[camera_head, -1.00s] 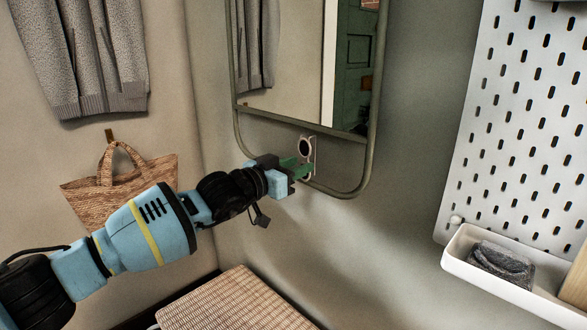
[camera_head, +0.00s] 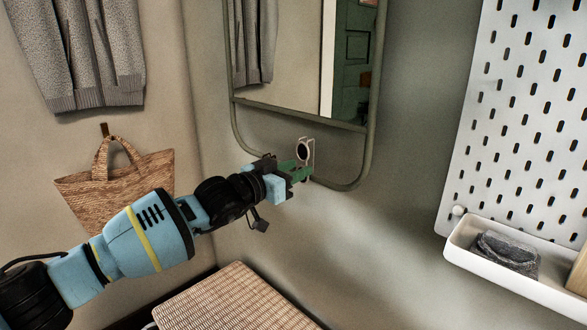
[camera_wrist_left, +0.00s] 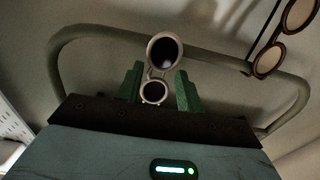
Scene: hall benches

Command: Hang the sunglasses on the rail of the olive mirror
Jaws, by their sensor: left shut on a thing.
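The sunglasses (camera_head: 303,151), with pale frames and dark lenses, hang on end in my left gripper (camera_head: 297,173), one lens above the other. They show between its green fingers in the left wrist view (camera_wrist_left: 164,50). The gripper is shut on their lower part. The olive mirror (camera_head: 371,90) is on the wall, with a straight rail (camera_head: 300,115) under its glass and a rounded loop below. In the head view the sunglasses appear just below the rail, within the loop's outline; I see no contact with the rail. Depth is hard to judge. My right gripper is not in view.
A woven bag (camera_head: 115,188) hangs on the left wall under a grey garment (camera_head: 85,60). A white pegboard (camera_head: 515,120) with a white bin (camera_head: 490,265) is at right. A wicker-topped surface (camera_head: 235,300) is below. The wall right of the mirror is bare.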

